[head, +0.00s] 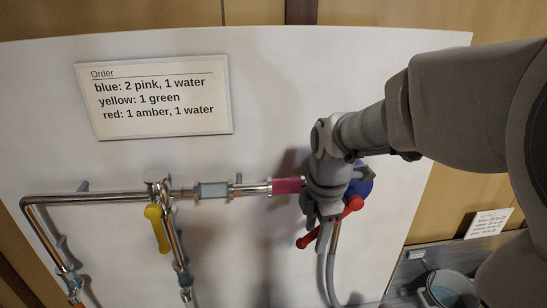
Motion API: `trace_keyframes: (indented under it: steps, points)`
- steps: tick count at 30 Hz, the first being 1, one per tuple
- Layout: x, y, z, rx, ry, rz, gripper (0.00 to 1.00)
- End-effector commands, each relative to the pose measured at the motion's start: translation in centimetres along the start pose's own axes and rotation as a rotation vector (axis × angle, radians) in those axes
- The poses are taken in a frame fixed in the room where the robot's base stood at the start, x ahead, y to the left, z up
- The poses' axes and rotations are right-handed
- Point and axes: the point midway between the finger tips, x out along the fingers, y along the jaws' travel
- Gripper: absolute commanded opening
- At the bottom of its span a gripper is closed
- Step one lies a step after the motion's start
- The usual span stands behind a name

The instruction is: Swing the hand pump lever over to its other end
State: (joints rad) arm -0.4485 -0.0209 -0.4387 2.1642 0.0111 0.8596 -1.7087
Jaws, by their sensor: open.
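A red lever (350,208) sits slantwise at the right end of the pipe run, its upper end at the right and its lower end at the lower left. It is in front of a blue round body (364,186), which looks like the hand pump. My gripper (319,222) is open and points down over the middle of the lever. It hides part of the lever and the pump. I cannot tell whether the fingers touch the lever.
A metal pipe (110,198) runs across the white panel (270,130), with a pale blue section (213,190) and a pink section (287,186). A yellow lever (157,228) hangs at the left. An order sign (155,95) is above. A grey hose (327,265) drops below my gripper. A container (450,288) stands lower right.

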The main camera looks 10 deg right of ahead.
Motion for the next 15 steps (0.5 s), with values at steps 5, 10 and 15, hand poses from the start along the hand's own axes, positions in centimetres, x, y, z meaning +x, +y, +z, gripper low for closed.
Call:
trace_keyframes:
  steps: [5, 10, 15]
  points:
    - [0.54, 0.02, 0.01, 0.001, 0.0, 0.001, 0.56]
    - [0.53, 0.02, 0.02, 0.001, 0.0, 0.001, 0.56]
    - [0.52, 0.01, 0.02, 0.001, 0.0, 0.001, 0.29]
